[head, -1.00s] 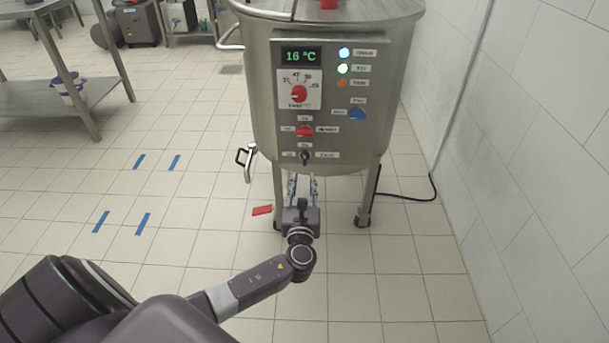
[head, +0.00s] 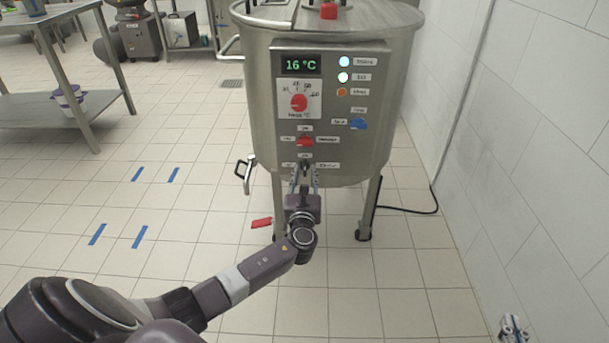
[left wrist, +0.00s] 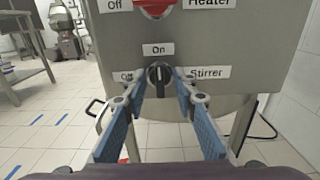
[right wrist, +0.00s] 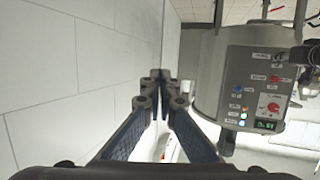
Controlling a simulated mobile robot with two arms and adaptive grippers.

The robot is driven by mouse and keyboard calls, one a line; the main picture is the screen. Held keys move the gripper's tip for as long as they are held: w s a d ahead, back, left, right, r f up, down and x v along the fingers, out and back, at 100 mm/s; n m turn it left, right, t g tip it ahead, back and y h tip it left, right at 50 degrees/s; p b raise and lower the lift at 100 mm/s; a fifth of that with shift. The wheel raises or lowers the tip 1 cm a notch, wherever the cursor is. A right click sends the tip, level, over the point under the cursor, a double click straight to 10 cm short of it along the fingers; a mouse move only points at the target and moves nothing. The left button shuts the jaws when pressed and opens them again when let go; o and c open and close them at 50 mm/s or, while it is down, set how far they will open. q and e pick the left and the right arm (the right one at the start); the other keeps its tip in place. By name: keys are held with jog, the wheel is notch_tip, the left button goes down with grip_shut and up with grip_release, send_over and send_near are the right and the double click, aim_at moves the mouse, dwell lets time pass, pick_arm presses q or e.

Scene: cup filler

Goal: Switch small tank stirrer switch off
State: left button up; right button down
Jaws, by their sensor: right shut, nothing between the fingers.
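The black stirrer switch (head: 305,165) is at the bottom of the small tank's control panel. In the left wrist view the switch (left wrist: 159,73) sits below the "On" label, with "Off" at its left and "Stirrer" at its right. Its pale mark looks upright, towards "On". My left gripper (head: 304,182) is in front of the panel's lower edge. In the left wrist view its blue-padded fingers (left wrist: 159,92) are open, one on each side of the switch; contact is unclear. My right gripper (head: 513,328) is shut and empty near the right wall, away from the tank (right wrist: 208,75).
Above the stirrer switch are a red heater switch (head: 305,141), a red heat dial (head: 299,102), a blue knob (head: 359,124) and a display reading 16 °C (head: 301,65). A tap (head: 248,175) sticks out at the tank's left. A tiled wall (head: 540,150) bounds the right.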

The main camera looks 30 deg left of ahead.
pick_arm(q)
grip_shut()
dwell(0.3)
